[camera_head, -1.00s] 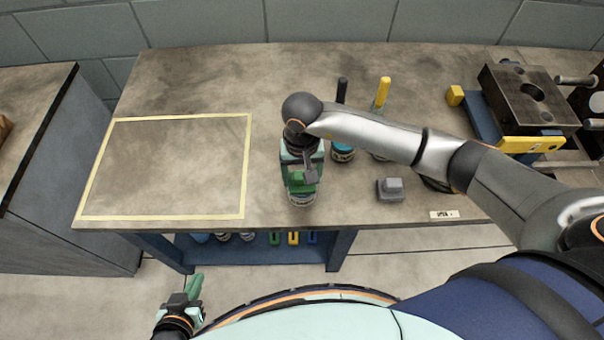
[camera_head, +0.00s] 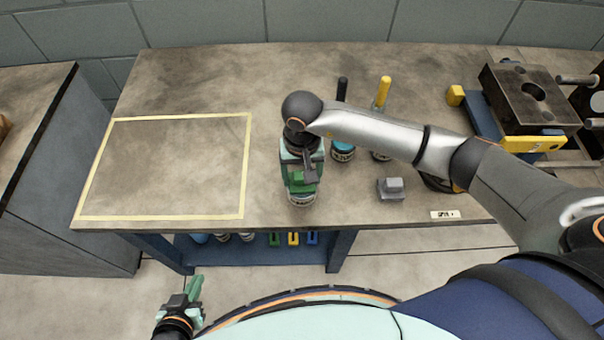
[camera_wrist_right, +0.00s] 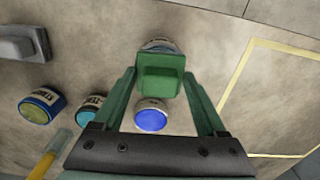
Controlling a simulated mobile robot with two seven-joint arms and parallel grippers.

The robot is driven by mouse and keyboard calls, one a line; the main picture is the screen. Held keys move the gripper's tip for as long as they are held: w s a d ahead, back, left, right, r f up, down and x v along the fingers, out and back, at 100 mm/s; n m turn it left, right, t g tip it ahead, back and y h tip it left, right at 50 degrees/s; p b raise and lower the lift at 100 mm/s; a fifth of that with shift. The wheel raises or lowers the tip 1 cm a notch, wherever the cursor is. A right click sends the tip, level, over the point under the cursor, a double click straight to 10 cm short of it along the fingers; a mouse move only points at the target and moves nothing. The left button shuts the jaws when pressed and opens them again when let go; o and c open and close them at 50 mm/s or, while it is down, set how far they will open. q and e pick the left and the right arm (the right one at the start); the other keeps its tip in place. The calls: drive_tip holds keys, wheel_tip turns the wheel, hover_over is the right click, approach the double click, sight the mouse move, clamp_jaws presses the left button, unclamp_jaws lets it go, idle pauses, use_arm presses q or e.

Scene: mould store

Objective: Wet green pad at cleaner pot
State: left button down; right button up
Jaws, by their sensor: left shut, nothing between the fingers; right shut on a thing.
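My right gripper (camera_head: 303,180) is shut on a green pad (camera_wrist_right: 160,75), a block with a handle. It holds the pad at a small labelled pot (camera_head: 301,199) near the bench's front edge. In the right wrist view the pad covers part of that pot (camera_wrist_right: 159,46); I cannot tell whether it touches the contents. The pot's label is not readable, so I cannot confirm that it is the cleaner pot. My left gripper (camera_head: 193,288) is shut and empty, low in front of the bench.
A grey pad (camera_head: 391,189) lies to the right. A steel mould block (camera_head: 530,95) stands far right. The yellow-taped area (camera_head: 170,165) is empty.

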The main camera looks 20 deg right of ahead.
drive_tip(key=shift+s+f, duration=0.15)
drive_tip(key=shift+f, duration=0.1)
drive_tip(key=shift+r+p, duration=1.9)
drive_tip(key=shift+r, duration=1.8)
